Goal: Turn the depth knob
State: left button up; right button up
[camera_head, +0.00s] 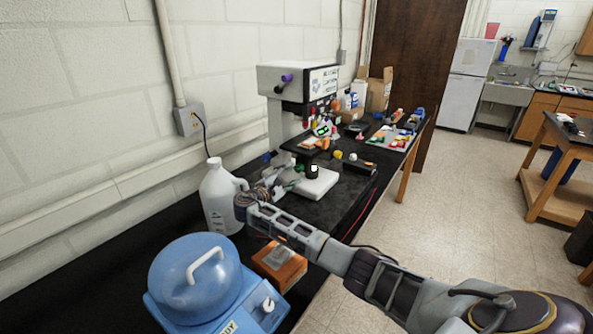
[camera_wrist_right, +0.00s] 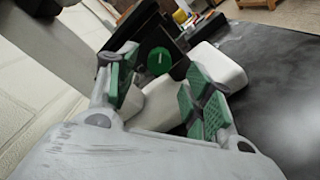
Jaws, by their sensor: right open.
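A benchtop machine (camera_head: 298,80) with a white head, column and white base stands on the black bench in the head view. A round green knob (camera_wrist_right: 159,61) shows in the right wrist view, facing the camera; I take it for the depth knob. My right gripper (camera_head: 284,183) reaches in from the right, low beside the machine's base. In the wrist view its green-padded fingers (camera_wrist_right: 162,94) are apart with nothing between them. The knob lies beyond the fingertips, roughly in line with the gap. I cannot tell whether they touch. My left gripper is out of view.
A white jug (camera_head: 217,198) stands left of my right gripper. A blue-lidded device (camera_head: 196,275) and an orange box (camera_head: 278,262) stand nearer. Cardboard boxes (camera_head: 379,90) and a tray of small coloured items (camera_head: 393,137) are farther along the bench. The wall runs along the left.

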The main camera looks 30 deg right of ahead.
aim_at(297, 170)
jog(key=shift+p+x, duration=0.4)
jog(key=shift+x, duration=2.05)
jog(key=c, duration=1.1)
jog(key=shift+o, duration=0.2)
